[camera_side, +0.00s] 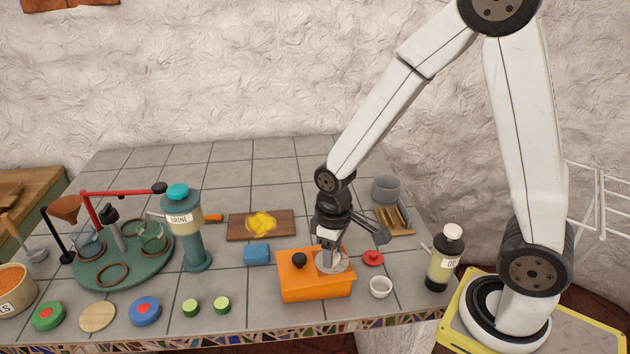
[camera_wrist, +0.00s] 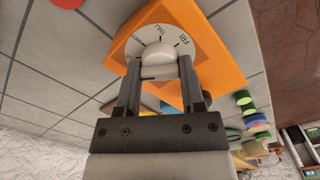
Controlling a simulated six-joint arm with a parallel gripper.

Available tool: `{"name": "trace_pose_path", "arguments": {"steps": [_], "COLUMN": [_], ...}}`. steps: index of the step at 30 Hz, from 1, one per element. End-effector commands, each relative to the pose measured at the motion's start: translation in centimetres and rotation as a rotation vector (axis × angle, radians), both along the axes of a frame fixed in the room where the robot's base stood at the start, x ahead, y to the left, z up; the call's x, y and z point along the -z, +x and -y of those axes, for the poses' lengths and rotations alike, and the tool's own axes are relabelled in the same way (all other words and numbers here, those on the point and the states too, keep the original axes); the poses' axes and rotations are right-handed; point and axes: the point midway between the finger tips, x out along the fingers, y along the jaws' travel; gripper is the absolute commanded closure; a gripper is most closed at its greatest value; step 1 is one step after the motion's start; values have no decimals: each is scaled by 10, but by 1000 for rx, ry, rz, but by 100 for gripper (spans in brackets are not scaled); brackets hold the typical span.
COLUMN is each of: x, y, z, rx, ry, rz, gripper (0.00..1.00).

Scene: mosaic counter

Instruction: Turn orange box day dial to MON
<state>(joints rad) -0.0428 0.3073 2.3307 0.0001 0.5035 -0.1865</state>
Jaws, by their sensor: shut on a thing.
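The orange box (camera_side: 313,287) stands near the front edge of the counter, with a black knob (camera_side: 299,260) on its top left. Its round day dial (camera_side: 330,264) is on the top right, a pale disc with a raised grip in the middle. My gripper (camera_side: 328,250) points down over the dial. In the wrist view, my gripper (camera_wrist: 157,82) is shut on the dial's pale centre grip (camera_wrist: 158,56). The dial (camera_wrist: 178,33) shows FRI and THU on its visible rim; other lettering is partly hidden. Whether MON is at a pointer cannot be told.
Green pieces (camera_side: 221,303) lie front left.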

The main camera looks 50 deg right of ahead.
Motion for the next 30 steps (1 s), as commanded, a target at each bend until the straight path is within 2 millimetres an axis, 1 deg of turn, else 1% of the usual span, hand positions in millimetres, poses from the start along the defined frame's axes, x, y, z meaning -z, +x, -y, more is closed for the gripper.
{"name": "trace_pose_path", "arguments": {"steps": [18,30], "x": [0,0], "y": [0,0], "z": [0,0], "rx": [-333,-486], "ry": [0,0], "rz": [0,0], "gripper": [100,100]}}
